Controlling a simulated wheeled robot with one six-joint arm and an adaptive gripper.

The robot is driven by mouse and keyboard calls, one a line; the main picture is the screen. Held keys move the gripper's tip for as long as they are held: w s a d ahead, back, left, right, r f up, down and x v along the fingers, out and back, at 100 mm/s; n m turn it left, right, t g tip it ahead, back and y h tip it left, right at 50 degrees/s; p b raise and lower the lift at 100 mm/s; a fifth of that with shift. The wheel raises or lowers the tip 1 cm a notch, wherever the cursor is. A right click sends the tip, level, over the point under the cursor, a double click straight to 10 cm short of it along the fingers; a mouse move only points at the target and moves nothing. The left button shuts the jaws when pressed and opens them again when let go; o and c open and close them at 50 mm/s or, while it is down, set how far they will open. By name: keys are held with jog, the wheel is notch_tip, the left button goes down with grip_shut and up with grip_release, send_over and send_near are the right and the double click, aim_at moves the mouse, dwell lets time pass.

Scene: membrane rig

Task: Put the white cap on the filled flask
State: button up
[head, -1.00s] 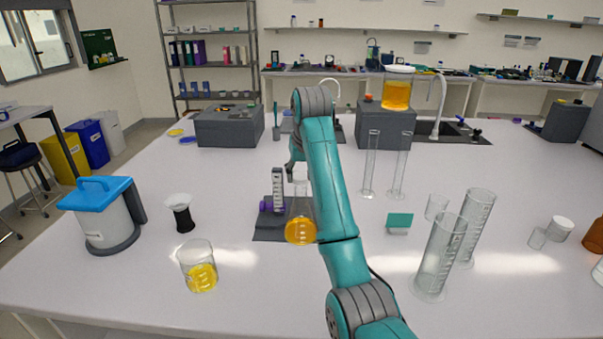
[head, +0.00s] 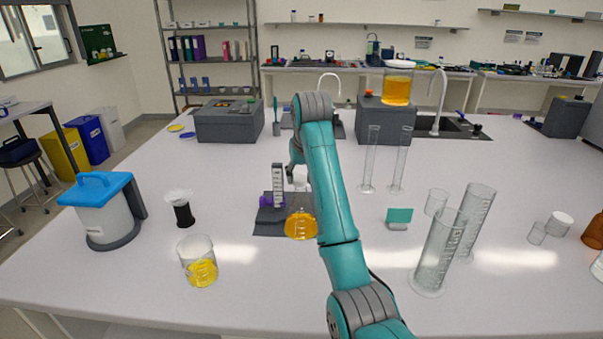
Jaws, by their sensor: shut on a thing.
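The filled flask (head: 301,226) stands upright on the bench with yellow-orange liquid in its wide bottom; my arm covers part of its right side. A small white piece, which looks like the white cap (head: 300,180), is at the top of the flask's neck. My gripper (head: 295,172) is just above the flask, partly hidden by my arm, and is shut on this white piece. I cannot tell whether the cap is seated on the mouth or just over it.
A dark stand (head: 276,200) is close left of the flask. A beaker (head: 199,265) with yellow liquid and a black-and-white piece (head: 182,210) stand further left. Tall glass cylinders (head: 440,255) and a teal-topped block (head: 398,218) are at right. The front middle is clear.

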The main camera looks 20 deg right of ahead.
jog(key=shift+f, duration=0.1)
jog(key=o, duration=0.8)
